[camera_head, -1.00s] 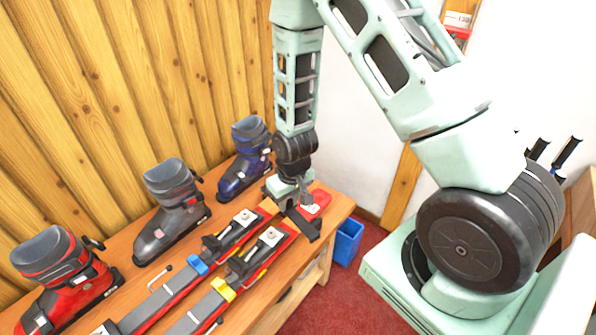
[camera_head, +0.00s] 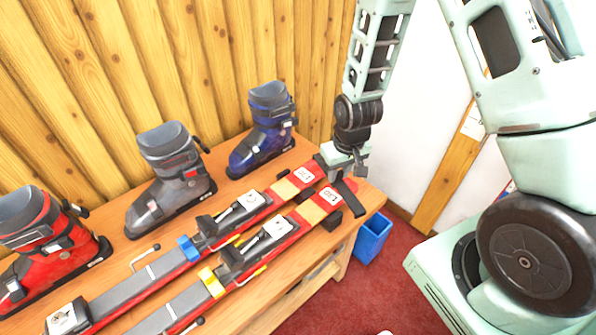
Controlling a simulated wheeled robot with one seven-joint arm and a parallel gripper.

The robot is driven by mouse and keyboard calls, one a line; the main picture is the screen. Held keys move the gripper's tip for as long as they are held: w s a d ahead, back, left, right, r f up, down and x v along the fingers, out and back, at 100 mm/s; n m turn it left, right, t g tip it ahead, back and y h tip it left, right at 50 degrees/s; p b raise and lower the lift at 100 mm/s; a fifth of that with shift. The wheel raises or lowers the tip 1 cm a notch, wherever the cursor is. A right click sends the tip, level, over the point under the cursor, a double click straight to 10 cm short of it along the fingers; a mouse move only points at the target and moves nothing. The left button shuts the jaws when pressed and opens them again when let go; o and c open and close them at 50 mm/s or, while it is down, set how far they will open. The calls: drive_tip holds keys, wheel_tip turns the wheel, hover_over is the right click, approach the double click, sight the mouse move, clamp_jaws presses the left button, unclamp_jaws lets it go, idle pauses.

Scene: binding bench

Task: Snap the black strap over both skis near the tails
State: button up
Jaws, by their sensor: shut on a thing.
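Two red skis lie side by side on the bench: the far ski (camera_head: 302,177) and the near ski (camera_head: 329,195), with their tail ends at the right. My gripper (camera_head: 346,170) is at the tail ends and is shut on the black strap (camera_head: 350,198). The strap's dark band runs from the far side of the tails, under my gripper, to the near side, where one end sticks out past the near ski. I cannot tell whether it touches the skis or is fastened. The fingers hide its middle.
A red boot (camera_head: 50,247), a grey boot (camera_head: 172,185) and a blue boot (camera_head: 264,132) stand behind the skis near the wooden wall. The bench (camera_head: 366,198) ends just right of the tails. A blue bin (camera_head: 372,238) stands on the red floor beyond it.

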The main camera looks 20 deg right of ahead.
drive_tip(key=f+b, duration=0.1)
drive_tip(key=w+a+f+b, duration=0.1)
drive_tip(key=shift+w+f+n+b, duration=0.3)
drive_tip(key=shift+f, duration=0.05)
drive_tip(key=w+a+r+n, duration=0.3)
drive_tip(key=w+a+r, duration=0.1)
drive_tip(key=a, duration=0.6)
wheel_tip(320, 180, down, 7)
drive_tip(key=b, duration=0.5)
drive_tip(key=shift+d+y, duration=0.2)
drive_tip(key=shift+y, duration=0.1)
drive_tip(key=shift+f+b, duration=1.25)
drive_tip(key=shift+f, duration=0.85)
clamp_jaws()
drive_tip(key=o, duration=1.5)
unclamp_jaws()
drive_tip(key=shift+o, duration=0.2)
drive_tip(key=shift+r, duration=0.1)
wheel_tip(320, 180, up, 10)
drive_tip(key=p, duration=0.8)
